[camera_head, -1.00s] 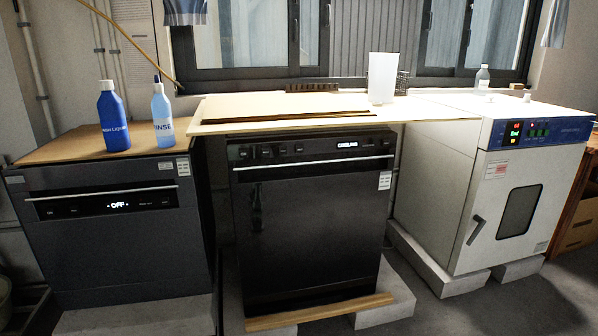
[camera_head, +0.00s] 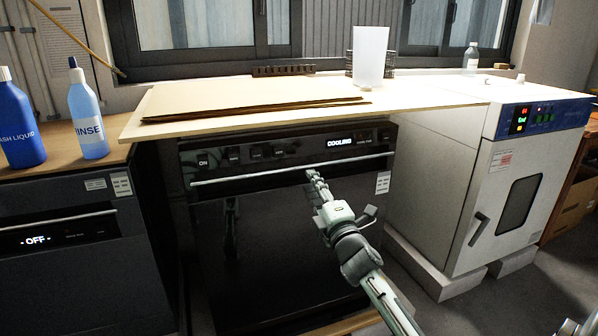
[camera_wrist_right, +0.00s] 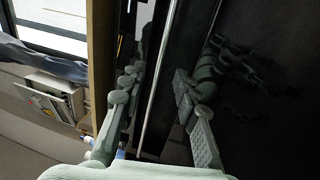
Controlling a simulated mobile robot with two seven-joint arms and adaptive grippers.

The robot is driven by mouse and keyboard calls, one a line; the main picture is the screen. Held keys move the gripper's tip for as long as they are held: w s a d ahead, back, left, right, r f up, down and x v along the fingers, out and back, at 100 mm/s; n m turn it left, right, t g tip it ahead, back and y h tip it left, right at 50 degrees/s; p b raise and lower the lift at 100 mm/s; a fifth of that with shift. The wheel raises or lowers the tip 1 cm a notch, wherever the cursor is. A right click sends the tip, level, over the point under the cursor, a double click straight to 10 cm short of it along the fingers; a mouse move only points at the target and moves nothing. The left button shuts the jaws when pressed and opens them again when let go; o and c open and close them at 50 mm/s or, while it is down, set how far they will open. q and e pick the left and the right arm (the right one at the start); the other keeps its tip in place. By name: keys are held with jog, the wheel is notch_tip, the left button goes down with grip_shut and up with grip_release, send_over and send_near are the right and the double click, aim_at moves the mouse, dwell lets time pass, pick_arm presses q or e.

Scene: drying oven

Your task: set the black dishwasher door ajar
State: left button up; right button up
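The black dishwasher (camera_head: 275,262) stands in the middle under a pale board, its display reading COOLING. Its door is shut, with a long thin metal handle bar (camera_head: 250,177) across the top. My right gripper (camera_head: 338,192) is in front of the door's upper right part, close to the bar. In the right wrist view the fingers of my right gripper (camera_wrist_right: 158,75) are apart, and the handle bar (camera_wrist_right: 153,95) runs through the space between them, in front of the glossy black door (camera_wrist_right: 270,90). I cannot tell whether either finger touches the bar. My left gripper is not in view.
A dark grey dishwasher (camera_head: 85,275) reading OFF stands at left, with a dark blue bottle (camera_head: 20,125) and a light blue rinse bottle (camera_head: 87,118) on top. A white drying oven (camera_head: 460,190) stands at right. The board (camera_head: 420,95) overhangs the black dishwasher.

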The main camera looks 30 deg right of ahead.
jog(key=shift+x, duration=2.75)
grip_shut()
